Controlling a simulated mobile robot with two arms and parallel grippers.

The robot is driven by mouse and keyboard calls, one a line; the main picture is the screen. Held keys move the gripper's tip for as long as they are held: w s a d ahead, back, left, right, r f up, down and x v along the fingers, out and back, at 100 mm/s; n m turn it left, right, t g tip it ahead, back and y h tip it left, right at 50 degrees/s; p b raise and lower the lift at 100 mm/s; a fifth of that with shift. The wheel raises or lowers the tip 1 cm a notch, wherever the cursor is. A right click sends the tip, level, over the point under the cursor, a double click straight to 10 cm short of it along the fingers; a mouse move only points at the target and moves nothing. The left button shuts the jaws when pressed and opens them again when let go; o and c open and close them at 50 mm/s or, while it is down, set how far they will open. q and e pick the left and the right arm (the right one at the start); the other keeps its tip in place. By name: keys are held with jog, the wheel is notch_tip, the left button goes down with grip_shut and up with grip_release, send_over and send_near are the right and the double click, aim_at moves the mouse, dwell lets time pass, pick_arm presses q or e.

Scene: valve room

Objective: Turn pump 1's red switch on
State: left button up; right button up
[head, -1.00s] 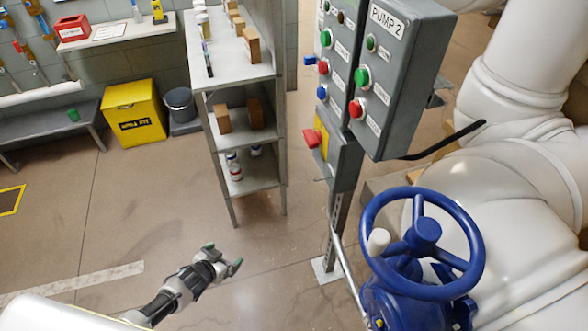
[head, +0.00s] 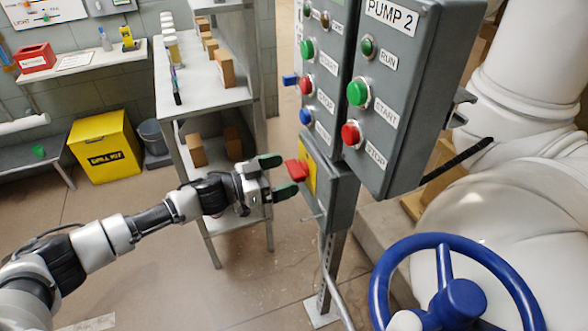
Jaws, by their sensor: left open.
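The red switch (head: 297,170) sticks out to the left from a yellow plate (head: 309,170) on a small grey box below the left control panel (head: 321,75). That panel's label is cut off or seen too edge-on to read. My left gripper (head: 276,174) is open, its green-tipped fingers pointing right toward the red switch. The upper fingertip is near the switch's upper left and the lower one is below left of it. I cannot tell whether a finger touches it. My right gripper is not in view.
The PUMP 2 panel (head: 400,100) stands to the right with green and red buttons. A blue handwheel (head: 455,300) and white pipes fill the lower right. A grey shelf (head: 210,70) with boxes stands behind my gripper. A blue lever (head: 290,79) juts out above the switch.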

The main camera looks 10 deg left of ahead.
aim_at(289, 172)
pick_arm(q)
jog(key=shift+x, duration=1.7)
jog(key=c, duration=0.9)
